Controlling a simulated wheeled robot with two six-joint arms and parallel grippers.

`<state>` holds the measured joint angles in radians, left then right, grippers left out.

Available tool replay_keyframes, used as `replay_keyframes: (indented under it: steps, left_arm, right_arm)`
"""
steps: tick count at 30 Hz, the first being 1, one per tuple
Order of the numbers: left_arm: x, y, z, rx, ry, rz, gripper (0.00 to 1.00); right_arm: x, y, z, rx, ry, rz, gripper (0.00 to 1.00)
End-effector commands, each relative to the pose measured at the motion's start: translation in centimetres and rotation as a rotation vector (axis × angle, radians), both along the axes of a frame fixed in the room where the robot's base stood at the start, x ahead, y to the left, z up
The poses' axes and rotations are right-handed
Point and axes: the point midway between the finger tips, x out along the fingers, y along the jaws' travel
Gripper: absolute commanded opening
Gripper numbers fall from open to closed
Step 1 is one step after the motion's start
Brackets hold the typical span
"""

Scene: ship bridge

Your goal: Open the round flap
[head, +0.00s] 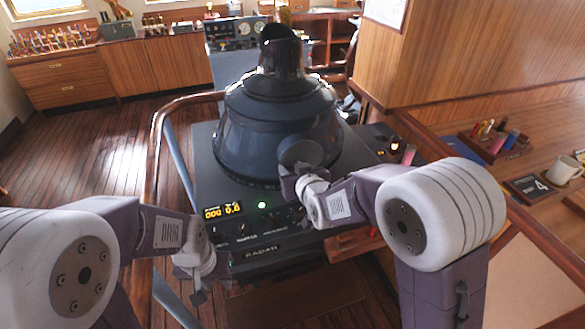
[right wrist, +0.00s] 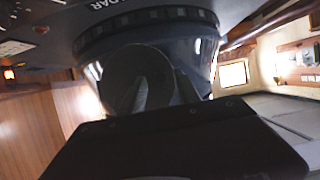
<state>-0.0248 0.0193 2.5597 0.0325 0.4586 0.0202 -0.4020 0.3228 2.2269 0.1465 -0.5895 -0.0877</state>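The round flap (head: 300,152) is a dark grey disc on the near side of the dark blue radar hood (head: 268,120). It lies against the hood and looks closed. In the right wrist view the round flap (right wrist: 122,72) is close ahead, with a pale narrow bar in front of it; I cannot tell what the bar is. My right gripper (head: 290,178) is at the flap's lower edge; contact and finger opening are unclear. My left gripper (head: 198,290) hangs low in front of the console's left side, away from the flap; its fingers are too small to read.
The radar console (head: 232,182) carries a lit display, a green lamp and knobs below the hood. A curved wooden rail (head: 156,140) runs along its left. At the right, a wooden desk holds a white mug (head: 564,170) and a pen tray (head: 492,140). Open floor lies left.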

Motion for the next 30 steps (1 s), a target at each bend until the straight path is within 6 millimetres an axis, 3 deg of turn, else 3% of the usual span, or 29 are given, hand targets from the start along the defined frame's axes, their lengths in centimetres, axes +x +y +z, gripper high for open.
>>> replay_keyframes:
  steps: [6, 10, 30]
  left_arm:
    - [-0.02, 0.00, -0.01, 0.000, 0.000, 0.000, 0.36]
    - [-0.01, 0.00, -0.01, 0.000, 0.000, 0.000, 0.36]
    - [-0.01, 0.00, -0.02, 0.000, 0.000, 0.000, 0.36]
  right_arm:
    - [0.03, 0.01, -0.01, 0.000, -0.001, 0.000, 0.36]
    - [0.02, 0.01, -0.01, -0.001, 0.000, 0.000, 0.00]
    - [-0.01, 0.00, -0.04, -0.001, 0.001, 0.000, 0.00]
